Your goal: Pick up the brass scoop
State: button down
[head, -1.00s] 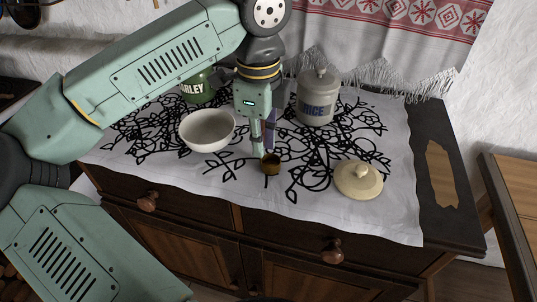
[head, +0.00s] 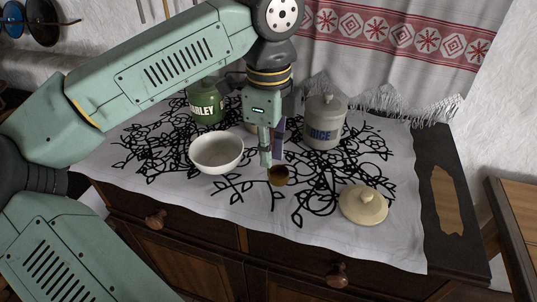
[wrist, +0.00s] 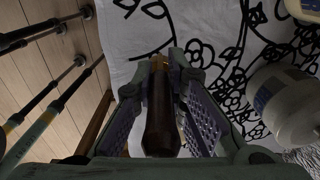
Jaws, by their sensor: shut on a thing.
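The brass scoop (head: 278,176) shows in the head view as a small brown-gold cup at the tip of my gripper (head: 272,157), over the front middle of the cloth. In the wrist view its dark handle (wrist: 161,125) lies lengthwise between the two fingers of my gripper (wrist: 161,68), which is shut on it. The scoop's bowl is mostly hidden in the wrist view. The scoop seems slightly above the cloth, but the gap is hard to judge.
A white bowl (head: 216,165) stands left of the scoop and a cream lid (head: 363,215) lies to its right. The grey RICE jar (head: 323,133) and green BARLEY jar (head: 205,106) stand behind. The cloth (head: 335,235) in front is clear.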

jog(key=s+r+b, duration=0.1)
jog(key=s, duration=1.4)
jog(key=shift+s+a, duration=0.15)
jog(key=shift+s, duration=0.2)
jog(key=shift+w+f+b, duration=0.2)
jog(key=shift+f+b, duration=0.5)
jog(key=shift+b, duration=0.15)
